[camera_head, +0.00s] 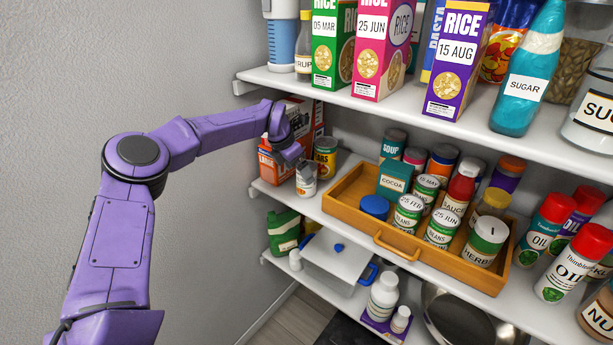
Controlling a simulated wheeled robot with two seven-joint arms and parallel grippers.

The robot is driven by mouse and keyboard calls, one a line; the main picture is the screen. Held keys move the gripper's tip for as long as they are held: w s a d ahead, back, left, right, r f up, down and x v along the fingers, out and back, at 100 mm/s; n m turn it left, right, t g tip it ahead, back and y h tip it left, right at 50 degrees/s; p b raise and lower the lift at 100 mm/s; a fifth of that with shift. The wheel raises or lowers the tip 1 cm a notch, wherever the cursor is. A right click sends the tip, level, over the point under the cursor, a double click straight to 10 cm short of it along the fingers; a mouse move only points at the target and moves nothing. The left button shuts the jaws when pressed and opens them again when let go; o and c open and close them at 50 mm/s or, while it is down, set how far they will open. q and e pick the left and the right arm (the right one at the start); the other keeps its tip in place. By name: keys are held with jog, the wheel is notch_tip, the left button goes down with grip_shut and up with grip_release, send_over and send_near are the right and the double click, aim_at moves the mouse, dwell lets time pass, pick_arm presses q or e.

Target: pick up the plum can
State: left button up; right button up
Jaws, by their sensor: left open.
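My left gripper (302,163) reaches in from the left to the left end of the middle shelf. It is open, directly above or around the top of a small whitish can (306,183); I cannot tell whether it touches it. That can's label is too small to read. A green and yellow can (325,158) stands just right of the gripper. No label reading plum is legible. A purple container with an orange top (506,174) stands at the back right of the wooden tray. My right gripper is not in view.
An orange-red box (275,163) stands close behind the gripper. The wooden tray (345,207) holds several cans and jars on the middle shelf (312,208). The upper shelf (345,97), with rice boxes, overhangs the area. Oil bottles (568,262) stand at right.

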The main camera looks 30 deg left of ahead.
pick_arm(q)
jog(key=x, duration=0.2)
jog(key=p+x, duration=0.1)
jog(key=x, duration=0.1)
jog(key=shift+w+d+f+p, duration=0.2)
jog(key=shift+w+d+p, duration=0.1)
jog(key=shift+w, duration=0.25)
jog(key=shift+w+f, duration=0.15)
jog(key=shift+f, duration=0.2)
jog(key=c, duration=1.3)
jog(key=shift+r, duration=0.1)
jog(key=shift+r, duration=0.15)
